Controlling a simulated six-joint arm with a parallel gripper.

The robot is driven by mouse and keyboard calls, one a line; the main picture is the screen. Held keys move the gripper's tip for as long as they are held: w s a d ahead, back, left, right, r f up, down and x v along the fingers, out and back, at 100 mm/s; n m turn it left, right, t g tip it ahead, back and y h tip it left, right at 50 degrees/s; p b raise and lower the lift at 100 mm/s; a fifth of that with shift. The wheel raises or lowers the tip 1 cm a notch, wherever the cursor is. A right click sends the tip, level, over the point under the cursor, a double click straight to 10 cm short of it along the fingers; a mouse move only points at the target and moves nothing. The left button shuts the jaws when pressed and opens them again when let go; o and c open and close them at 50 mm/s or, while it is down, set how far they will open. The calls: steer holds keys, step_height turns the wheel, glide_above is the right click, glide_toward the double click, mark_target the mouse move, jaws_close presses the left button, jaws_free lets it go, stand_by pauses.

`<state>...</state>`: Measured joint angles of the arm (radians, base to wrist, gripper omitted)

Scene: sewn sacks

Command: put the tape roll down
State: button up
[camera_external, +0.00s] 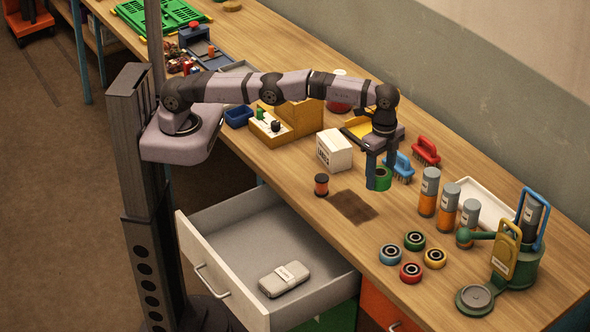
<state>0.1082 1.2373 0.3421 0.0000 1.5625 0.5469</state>
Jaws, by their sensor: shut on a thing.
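A green tape roll (383,179) is between the fingers of my gripper (379,180). My gripper points down and is shut on the roll. The roll appears at or just above the wooden table (330,258); I cannot tell whether it touches. Its far side is partly hidden by the fingers. Several other rolls stand in a group to the lower right: a blue one (390,254), a dark green one (414,240), a yellow one (434,258) and a red one (411,272).
A white box (334,150) and an orange spool (321,186) are left of my gripper. Orange-grey cylinders (429,192) stand further right. A dark patch (353,207) lies clear in front. A drawer (262,250) is open.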

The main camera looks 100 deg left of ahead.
step_height(320, 180, down, 5)
steer(key=shift+f, duration=0.1)
steer(key=shift+f+p, duration=0.85)
steer(key=shift+f, duration=1.5)
steer(key=o, duration=1)
steer(key=shift+f, duration=0.1)
steer(key=shift+o, duration=0.2)
step_height(320, 180, up, 12)
steer(key=shift+r, duration=0.15)
